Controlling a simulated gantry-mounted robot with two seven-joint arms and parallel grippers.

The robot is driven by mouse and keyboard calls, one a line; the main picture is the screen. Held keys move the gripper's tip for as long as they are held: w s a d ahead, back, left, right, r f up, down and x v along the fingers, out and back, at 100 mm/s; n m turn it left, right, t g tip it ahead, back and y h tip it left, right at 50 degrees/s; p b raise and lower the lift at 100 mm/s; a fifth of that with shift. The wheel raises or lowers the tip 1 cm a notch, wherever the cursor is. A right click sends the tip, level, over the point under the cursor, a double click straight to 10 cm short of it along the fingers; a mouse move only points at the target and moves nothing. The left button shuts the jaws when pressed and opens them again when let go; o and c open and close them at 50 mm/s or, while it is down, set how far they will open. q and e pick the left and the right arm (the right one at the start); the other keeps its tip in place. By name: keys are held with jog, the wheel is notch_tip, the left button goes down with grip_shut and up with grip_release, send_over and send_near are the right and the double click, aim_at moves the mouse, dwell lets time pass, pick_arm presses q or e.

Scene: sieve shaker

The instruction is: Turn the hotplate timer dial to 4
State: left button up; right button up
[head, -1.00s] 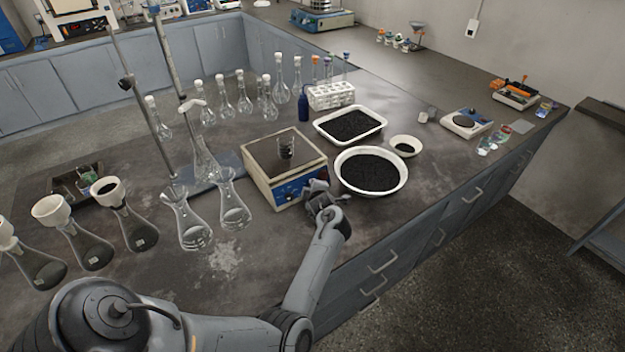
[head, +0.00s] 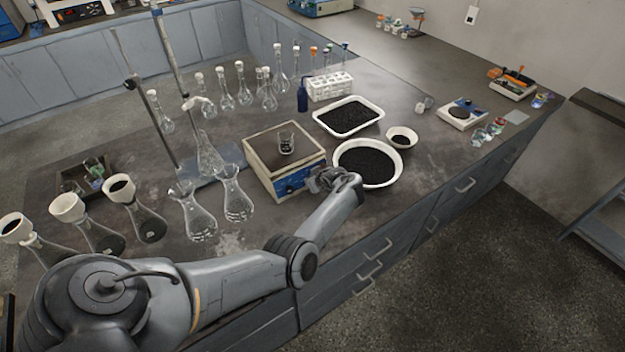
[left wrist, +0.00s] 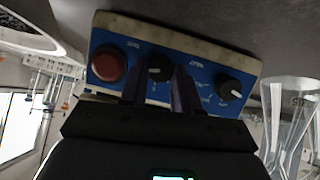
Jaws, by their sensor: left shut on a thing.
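The hotplate (head: 270,137) stands on the bench with a beaker of dark grains (head: 286,143) on its top. In the left wrist view its blue panel (left wrist: 205,72) carries a red round button (left wrist: 108,63), a middle black dial (left wrist: 160,67) and another black dial (left wrist: 229,88), each dial with a white mark. My left gripper (head: 322,180) is at the panel front; in the wrist view its fingers (left wrist: 158,84) are shut on the middle dial, one finger on each side. The panel lettering is too small and tilted to read. My right gripper is not in view.
A round white bowl of black grains (head: 392,181) stands close right of my left gripper, with a black-filled tray (head: 316,114) behind it. Glass flasks (head: 236,201) stand left of the hotplate. A stand rod (head: 150,120) rises farther left.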

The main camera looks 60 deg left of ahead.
pick_arm(q)
jog(key=shift+w+m+g+b, duration=0.15)
jog(key=shift+m+g+b, duration=0.55)
jog(key=shift+m, duration=0.4)
jog(key=o, duration=1.1)
jog(key=shift+c, duration=0.2)
jog(key=shift+d+r, duration=0.4)
jog(key=shift+r, duration=0.1)
jog(key=p+v, duration=0.3)
jog(key=v, duration=0.6)
jog(key=shift+d, duration=0.2)
